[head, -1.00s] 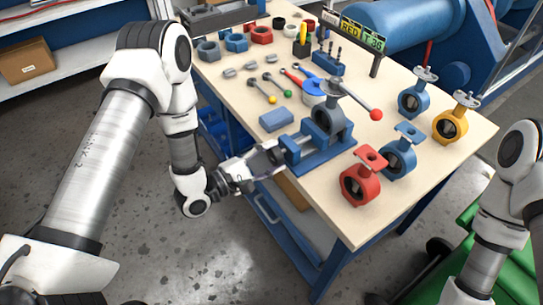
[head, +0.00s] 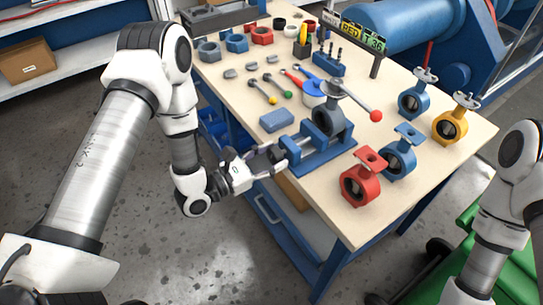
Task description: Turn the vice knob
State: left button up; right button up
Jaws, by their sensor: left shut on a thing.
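The blue vice (head: 325,158) stands on the near edge of the workbench and holds a dark grey valve body (head: 333,120). The valve carries a lever with a red ball (head: 376,116) at its end. My left gripper (head: 272,163) is at the vice's left end, in line with its screw, and is shut on the vice knob. The knob is mostly hidden between the fingers. My right arm shows at the right edge; its gripper is out of view.
A blue block (head: 276,120) lies close behind the vice. A red valve (head: 360,186) and a blue valve (head: 398,160) stand to its right. A yellow valve (head: 450,124) is farther right. Several tools lie on the workbench (head: 340,225) behind.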

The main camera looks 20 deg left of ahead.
pick_arm(q)
jog(key=shift+n, duration=0.5)
jog(key=o, duration=1.2)
jog(key=shift+f, duration=0.1)
jog(key=shift+c, duration=0.2)
jog(key=v, duration=1.2)
